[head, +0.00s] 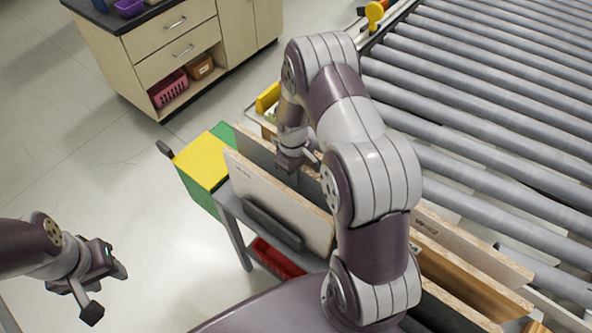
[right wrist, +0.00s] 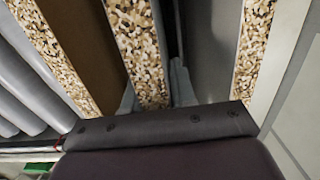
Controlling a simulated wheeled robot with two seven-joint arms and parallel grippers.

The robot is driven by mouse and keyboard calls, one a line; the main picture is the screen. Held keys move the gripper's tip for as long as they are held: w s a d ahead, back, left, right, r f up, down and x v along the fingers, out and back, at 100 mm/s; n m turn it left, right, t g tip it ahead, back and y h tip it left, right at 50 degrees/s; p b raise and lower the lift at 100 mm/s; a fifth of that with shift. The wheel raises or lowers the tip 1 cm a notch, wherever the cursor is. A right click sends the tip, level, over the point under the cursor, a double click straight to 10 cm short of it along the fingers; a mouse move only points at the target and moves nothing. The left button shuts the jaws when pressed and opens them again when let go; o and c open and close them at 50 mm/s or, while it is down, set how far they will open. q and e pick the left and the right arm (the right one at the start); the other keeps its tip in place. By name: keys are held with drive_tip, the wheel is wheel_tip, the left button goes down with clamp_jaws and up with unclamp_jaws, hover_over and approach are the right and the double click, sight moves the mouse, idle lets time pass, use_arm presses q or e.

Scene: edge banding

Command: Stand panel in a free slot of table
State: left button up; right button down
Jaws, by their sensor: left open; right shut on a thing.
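My right gripper (head: 291,163) is shut on an upright grey panel (head: 253,147) with a chipboard top edge. In the right wrist view, that chipboard edge (right wrist: 143,45) lies between the two light grey fingers. A white upright panel (head: 265,195) stands in front of it on the slotted table (head: 226,199); a gap separates their top edges. The held panel's lower edge and its slot are hidden, so I cannot tell how it is seated. My left gripper (head: 103,284) is open and empty, over the floor at the lower left.
More upright panels (head: 473,240) stand at the lower right, partly behind my arm. A roller conveyor (head: 490,100) fills the right side. A yellow-and-green box (head: 203,163) stands beside the table. A red crate (head: 277,259) sits below. The floor at left is clear.

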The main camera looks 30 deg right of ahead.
drive_tip(key=shift+r, duration=0.1)
drive_tip(key=c, duration=0.8)
unclamp_jaws()
drive_tip(key=shift+c, duration=0.2)
drive_tip(key=shift+s, duration=0.1)
drive_tip(key=r+b, duration=0.1)
drive_tip(key=r, duration=0.3)
drive_tip(key=r+b, duration=0.1)
drive_tip(key=r, duration=0.3)
drive_tip(key=r+b, duration=0.1)
drive_tip(key=r, duration=0.3)
drive_tip(key=shift+w+a+r, duration=0.2)
drive_tip(key=shift+w+r, duration=0.15)
drive_tip(key=shift+w, duration=0.05)
drive_tip(key=shift+w+f+m+t, duration=0.2)
drive_tip(key=shift+m+t, duration=0.1)
drive_tip(key=shift+m, duration=0.2)
drive_tip(key=s+a+m, duration=0.1)
drive_tip(key=s+a, duration=0.1)
drive_tip(key=s, duration=0.2)
drive_tip(key=s+a+m+t+b, duration=0.1)
drive_tip(key=s+a, duration=0.2)
drive_tip(key=s, duration=0.2)
drive_tip(key=s+a+f+m+b, duration=0.1)
drive_tip(key=s+a, duration=0.2)
drive_tip(key=s, duration=0.1)
drive_tip(key=shift+s+a+t, duration=0.2)
drive_tip(key=shift+t, duration=0.1)
